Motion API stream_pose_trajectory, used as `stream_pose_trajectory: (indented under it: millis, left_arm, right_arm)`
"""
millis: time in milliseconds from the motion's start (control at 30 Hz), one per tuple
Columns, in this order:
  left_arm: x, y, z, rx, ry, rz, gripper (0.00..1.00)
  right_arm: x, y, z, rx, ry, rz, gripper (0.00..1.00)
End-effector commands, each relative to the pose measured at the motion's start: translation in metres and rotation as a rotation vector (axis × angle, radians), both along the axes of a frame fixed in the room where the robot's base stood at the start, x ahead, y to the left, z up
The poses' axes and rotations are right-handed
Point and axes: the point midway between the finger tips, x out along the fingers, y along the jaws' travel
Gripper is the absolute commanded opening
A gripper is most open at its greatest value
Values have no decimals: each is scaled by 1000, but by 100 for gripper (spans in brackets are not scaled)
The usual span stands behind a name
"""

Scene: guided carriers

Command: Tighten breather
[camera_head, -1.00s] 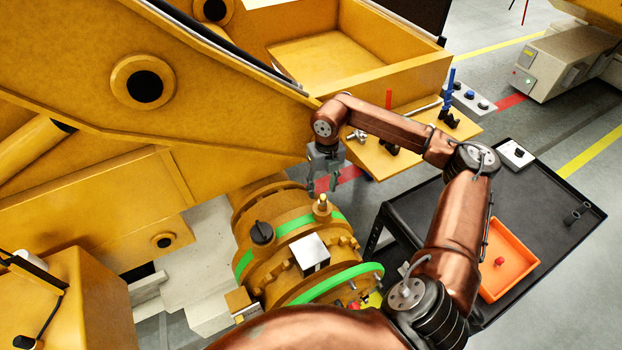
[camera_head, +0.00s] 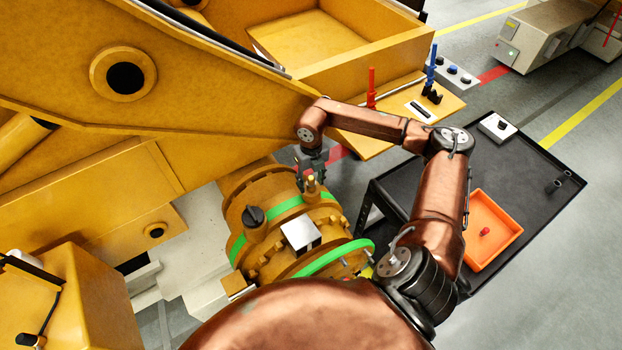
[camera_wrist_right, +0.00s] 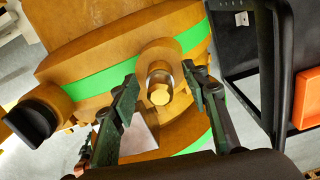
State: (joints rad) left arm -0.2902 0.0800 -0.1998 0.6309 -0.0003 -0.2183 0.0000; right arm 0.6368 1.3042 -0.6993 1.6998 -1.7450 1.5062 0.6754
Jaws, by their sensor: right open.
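The breather (camera_head: 311,184) is a small brass fitting standing upright on top of the yellow drive housing (camera_head: 262,190). In the right wrist view the breather (camera_wrist_right: 160,88) shows its hexagonal brass top, seated in a round boss between my fingers. My right gripper (camera_head: 312,178) is just above and around the breather in the head view. In the right wrist view its two dark fingers (camera_wrist_right: 160,92) are apart on either side, with a gap to the left finger; whether the right finger touches is unclear. My left gripper is not in view.
A black knob (camera_head: 253,216) stands on the housing left of the breather, with a silver block (camera_head: 300,233) nearby. Green bands (camera_head: 335,257) ring the housing. A black cart (camera_head: 540,170) with an orange tray (camera_head: 497,215) stands right. A lever panel (camera_head: 400,110) is behind.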

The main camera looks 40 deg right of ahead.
Motion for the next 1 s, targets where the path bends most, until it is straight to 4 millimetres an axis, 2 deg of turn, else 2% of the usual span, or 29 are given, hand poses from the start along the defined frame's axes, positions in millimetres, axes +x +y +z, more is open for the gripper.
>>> stream_pose_trajectory:
  millis: [67, 467, 700, 867, 1000]
  left_arm:
    - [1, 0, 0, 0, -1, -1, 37]
    - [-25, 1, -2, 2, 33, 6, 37]
    - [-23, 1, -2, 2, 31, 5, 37]
    - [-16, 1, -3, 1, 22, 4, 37]
    - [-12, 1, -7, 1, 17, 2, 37]
  right_arm:
    - [0, 0, 0, 0, 0, 0, 42]
    - [0, 0, 0, 0, 0, 0, 15]
    - [0, 0, 0, 0, 0, 0, 0]
    - [0, 0, 0, 0, -1, -32, 0]
    - [0, 0, -1, -1, -1, -199, 0]
